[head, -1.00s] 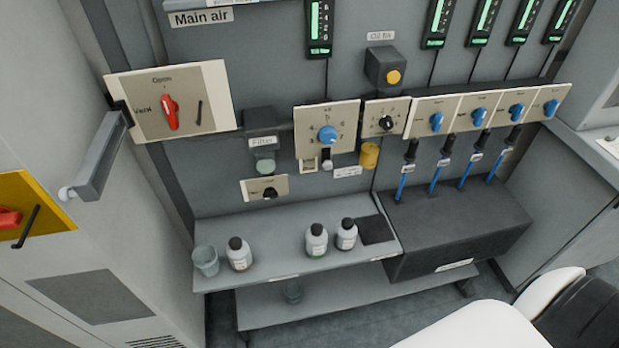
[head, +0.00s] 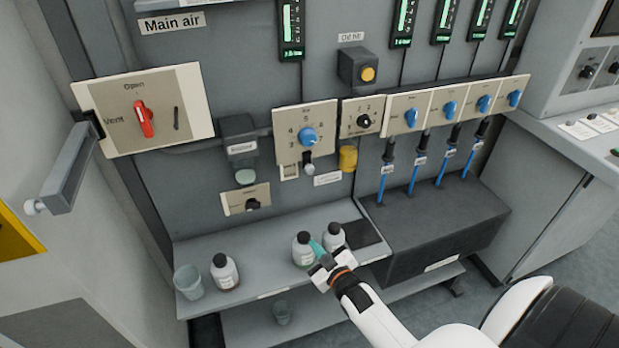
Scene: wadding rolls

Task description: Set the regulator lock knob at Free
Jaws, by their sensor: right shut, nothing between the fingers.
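The regulator panel (head: 290,152) carries a blue dial (head: 307,137) with numbers around it. Just below the dial is a small dark-and-white knob (head: 308,168); I cannot read its lock marking or setting. A separate small plate lower left has a black knob (head: 252,205), its label too small to read. My left gripper is not in view.
Several white bottles (head: 225,272) and a cup (head: 188,282) stand on the grey shelf (head: 262,275). A yellow cup-like part (head: 348,158) hangs right of the regulator. A dark box (head: 435,225) with blue tubes juts out at right. A red Vent/Open knob (head: 143,118) is at left.

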